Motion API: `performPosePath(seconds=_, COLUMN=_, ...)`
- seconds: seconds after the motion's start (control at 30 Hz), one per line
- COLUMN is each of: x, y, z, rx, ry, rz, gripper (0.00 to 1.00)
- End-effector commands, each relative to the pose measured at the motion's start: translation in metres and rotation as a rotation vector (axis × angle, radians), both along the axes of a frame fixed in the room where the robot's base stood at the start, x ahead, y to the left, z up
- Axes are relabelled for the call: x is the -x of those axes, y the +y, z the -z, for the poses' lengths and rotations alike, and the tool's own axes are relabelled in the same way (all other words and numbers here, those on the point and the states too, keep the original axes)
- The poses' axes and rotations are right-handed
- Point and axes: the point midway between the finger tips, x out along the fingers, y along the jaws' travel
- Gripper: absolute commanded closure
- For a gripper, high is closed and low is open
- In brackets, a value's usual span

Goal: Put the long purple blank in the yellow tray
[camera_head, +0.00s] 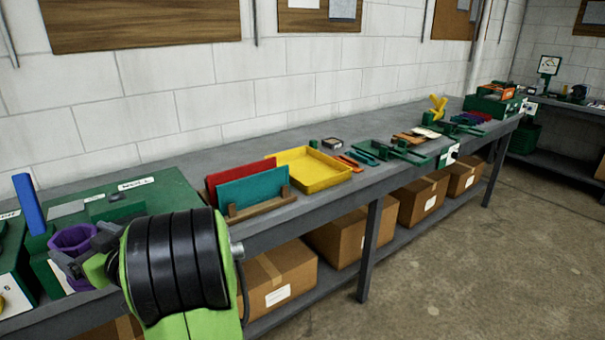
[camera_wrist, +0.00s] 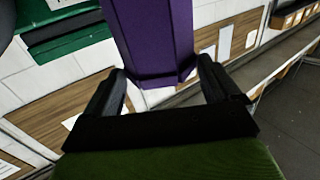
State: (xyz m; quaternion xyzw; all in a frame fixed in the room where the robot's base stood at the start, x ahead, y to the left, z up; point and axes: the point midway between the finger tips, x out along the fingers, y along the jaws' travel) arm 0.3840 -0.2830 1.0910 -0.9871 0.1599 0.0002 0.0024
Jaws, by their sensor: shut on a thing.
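The purple blank (camera_wrist: 152,38) is between my gripper's dark fingers (camera_wrist: 163,82) in the wrist view, extending away from them toward the top edge, where it is cut off. In the head view, a purple piece (camera_head: 72,238) shows at my gripper (camera_head: 80,255) at the lower left, partly hidden by the gripper and wrist; its length is hard to judge there. My gripper is shut on the purple blank, above the near end of the bench. The yellow tray (camera_head: 325,185) sits on the bench right of the centre of the head view, well apart from my gripper, and looks empty.
A wooden rack (camera_head: 262,206) with red and teal panels stands between my gripper and the tray. A blue bar (camera_head: 30,205) stands upright at the left, near green machines (camera_head: 150,195). Green fixtures (camera_head: 392,152) and small parts lie beyond the tray.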

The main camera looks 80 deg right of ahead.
Motion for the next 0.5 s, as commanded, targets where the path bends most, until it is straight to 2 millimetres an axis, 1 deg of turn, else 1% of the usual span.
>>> performPosePath(seconds=0.03, x=-0.004, y=0.011, z=0.018, rx=-0.017, ry=0.005, rz=-0.032, gripper=0.52)
performPosePath(seconds=0.1, x=-0.009, y=0.027, z=0.038, rx=-0.02, ry=0.003, rz=-0.079, gripper=0.52)
performPosePath(seconds=0.37, x=-0.028, y=0.085, z=0.105, rx=-0.024, ry=-0.003, rz=-0.246, gripper=0.52)
performPosePath(seconds=0.5, x=-0.039, y=0.118, z=0.141, rx=-0.018, ry=-0.004, rz=-0.342, gripper=0.52)
